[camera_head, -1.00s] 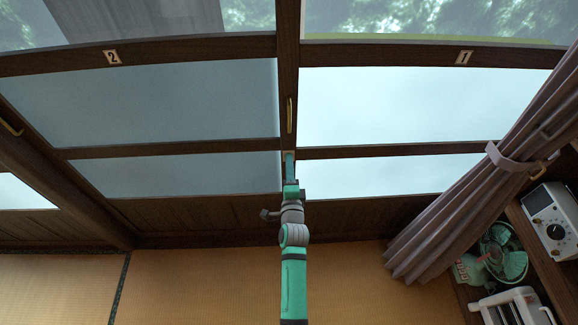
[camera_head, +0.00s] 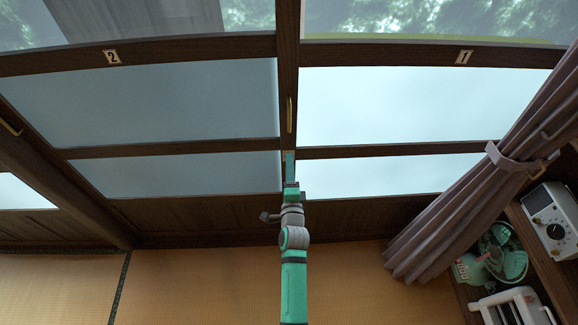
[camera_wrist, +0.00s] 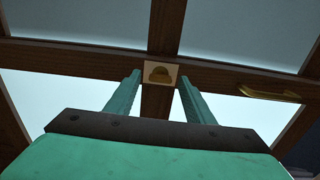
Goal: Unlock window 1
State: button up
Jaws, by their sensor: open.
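Window 1 is the bright frosted sliding panel (camera_head: 390,105) on the right, with a "1" plate (camera_head: 464,57) on its upper rail. In the wrist view, a small brass lock (camera_wrist: 158,74) on a pale square plate sits on the dark wooden frame. My gripper (camera_wrist: 160,84) is open and empty. Its two green fingers stand left and right of the lock plate in that view, and I cannot tell whether they touch it. In the head view my gripper (camera_head: 290,157) is at the central stile, below a brass pull (camera_head: 289,115), and hides the lock.
Window 2 (camera_head: 170,105) is on the left, with a "2" plate (camera_head: 113,58). A tied purple curtain (camera_head: 470,185) hangs at the right. Beside it, a shelf holds a green fan (camera_head: 505,255) and a white device (camera_head: 553,222). The tatami (camera_head: 200,285) is clear.

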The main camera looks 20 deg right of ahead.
jog(key=v, duration=1)
dwell(0.3)
jog(key=s+a+f+n+g+y, duration=0.1)
jog(key=s+a+n, duration=0.45)
jog(key=s, duration=0.35)
jog(key=s+a+f+n+y, duration=0.15)
jog(key=s+a+n, duration=0.35)
jog(key=s, duration=0.5)
jog(key=s+a+r+n, duration=0.2)
jog(key=s+n, duration=0.1)
jog(key=s, duration=0.2)
jog(key=s+a+r+n+y, duration=0.1)
jog(key=s+a+r+n, duration=0.1)
jog(key=s+r+n, duration=0.1)
jog(key=s+a+r+n+g+y, duration=0.1)
jog(key=s+a+r+n, duration=0.1)
jog(key=s+n, duration=0.3)
jog(key=v, duration=0.2)
jog(key=shift+s+a, duration=0.25)
jog(key=shift+s, duration=0.1)
jog(key=shift+y, duration=0.25)
jog(key=c, duration=0.4)
